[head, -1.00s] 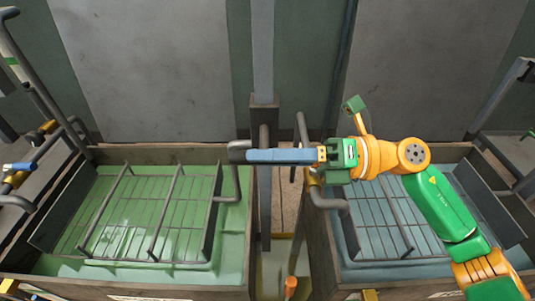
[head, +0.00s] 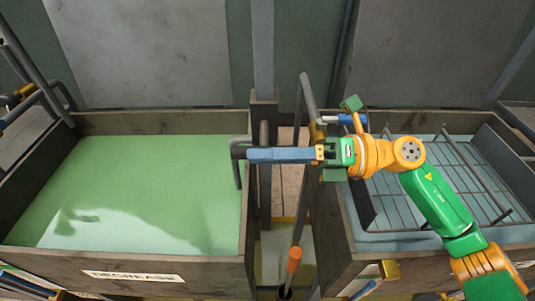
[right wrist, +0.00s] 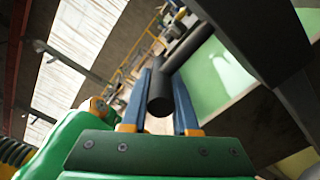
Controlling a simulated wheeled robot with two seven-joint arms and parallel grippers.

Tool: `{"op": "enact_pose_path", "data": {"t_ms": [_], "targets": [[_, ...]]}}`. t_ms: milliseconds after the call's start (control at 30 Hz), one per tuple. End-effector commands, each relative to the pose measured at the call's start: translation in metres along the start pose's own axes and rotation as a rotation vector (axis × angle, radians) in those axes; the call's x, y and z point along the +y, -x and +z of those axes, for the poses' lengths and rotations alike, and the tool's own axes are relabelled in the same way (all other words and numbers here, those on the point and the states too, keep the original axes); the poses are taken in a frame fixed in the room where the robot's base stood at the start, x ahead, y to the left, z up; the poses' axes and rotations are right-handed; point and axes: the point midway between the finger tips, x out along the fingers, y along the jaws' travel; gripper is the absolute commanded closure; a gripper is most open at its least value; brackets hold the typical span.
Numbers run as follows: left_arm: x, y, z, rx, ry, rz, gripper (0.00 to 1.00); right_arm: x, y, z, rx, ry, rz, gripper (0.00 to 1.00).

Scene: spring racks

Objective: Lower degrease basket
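The degrease tank (head: 150,265), labelled DEGREASE, holds green liquid (head: 130,175) at the left of the head view. No basket shows above the liquid; its surface hides whatever is below. The basket's grey bent handle (head: 237,175) rises at the tank's right wall. My right gripper (head: 250,155) reaches leftward to it with its blue fingers. In the right wrist view the dark round bar (right wrist: 160,95) lies between the two fingers (right wrist: 160,105), which appear closed against it. My left gripper is not in view.
A second tank (head: 345,255) stands at right, with a wire basket (head: 455,180) in it, partly behind my right arm. An upright post (head: 264,160) and an orange-tipped lever (head: 294,260) stand in the gap between the tanks. A wall closes off the back.

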Motion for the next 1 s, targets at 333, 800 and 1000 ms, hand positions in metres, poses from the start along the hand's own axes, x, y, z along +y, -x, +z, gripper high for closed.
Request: {"op": "enact_pose_path", "data": {"t_ms": [333, 800, 1000], "targets": [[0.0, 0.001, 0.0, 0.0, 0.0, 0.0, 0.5, 0.001, 0.0, 0.002, -0.004, 0.002, 0.0, 0.4], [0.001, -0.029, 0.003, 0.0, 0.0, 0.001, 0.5, -0.002, 0.069, 0.002, -0.005, 0.001, -0.001, 0.4], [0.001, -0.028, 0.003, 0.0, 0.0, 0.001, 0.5, 0.0, 0.071, 0.002, -0.003, 0.001, 0.0, 0.4]]}}
